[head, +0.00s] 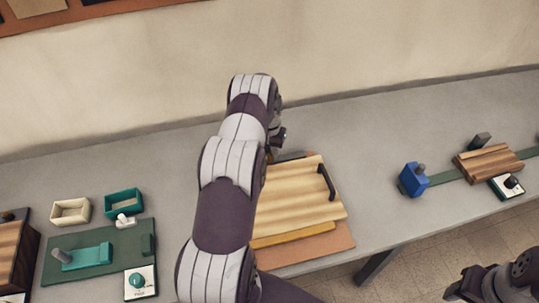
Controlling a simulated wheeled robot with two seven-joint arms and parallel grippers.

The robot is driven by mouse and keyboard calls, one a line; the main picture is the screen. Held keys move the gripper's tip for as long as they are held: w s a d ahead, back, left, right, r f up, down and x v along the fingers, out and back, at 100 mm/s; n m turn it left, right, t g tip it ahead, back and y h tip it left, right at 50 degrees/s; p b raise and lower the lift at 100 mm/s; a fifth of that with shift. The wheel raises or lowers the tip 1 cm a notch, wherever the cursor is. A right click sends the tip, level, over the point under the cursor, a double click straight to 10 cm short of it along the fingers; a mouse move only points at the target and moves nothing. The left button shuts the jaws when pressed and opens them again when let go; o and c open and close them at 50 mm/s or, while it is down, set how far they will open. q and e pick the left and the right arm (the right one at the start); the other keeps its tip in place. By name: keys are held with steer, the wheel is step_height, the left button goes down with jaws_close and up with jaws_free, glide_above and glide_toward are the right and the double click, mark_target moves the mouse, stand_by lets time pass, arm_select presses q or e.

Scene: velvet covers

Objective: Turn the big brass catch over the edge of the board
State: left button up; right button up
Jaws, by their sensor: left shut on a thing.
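The board (295,198) is a pale striped wooden panel with a black handle, lying on a brown base on the grey table. My left arm reaches up across its left side. My left gripper (272,150) is at the board's back left corner, mostly hidden behind my own wrist. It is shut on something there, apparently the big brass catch. The catch is hidden by the arm, so I cannot tell how far it is turned.
The black handle (326,182) stands up from the board's right side. A green panel (100,255) and two small trays (70,211) (123,202) are at the left. A blue block (413,180) and a wooden block (488,163) are at the right. Grey table is clear between.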

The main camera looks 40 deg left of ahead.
arm_select(q)
steer(key=n+b, duration=0.1)
steer(key=n, duration=0.1)
steer(key=shift+n+b, duration=0.3)
steer(key=shift+n, duration=0.1)
steer(key=n+b, duration=0.1)
steer(key=n, duration=0.2)
steer(key=shift+n+b, duration=0.3)
steer(key=n+b, duration=0.1)
steer(key=n, duration=0.2)
steer(key=shift+a+r+n+b, duration=0.15)
steer(key=shift+n+b, duration=0.2)
steer(key=shift+n, duration=1.25)
steer(key=shift+w, duration=0.1)
steer(key=o, duration=1)
steer(key=shift+o, duration=0.2)
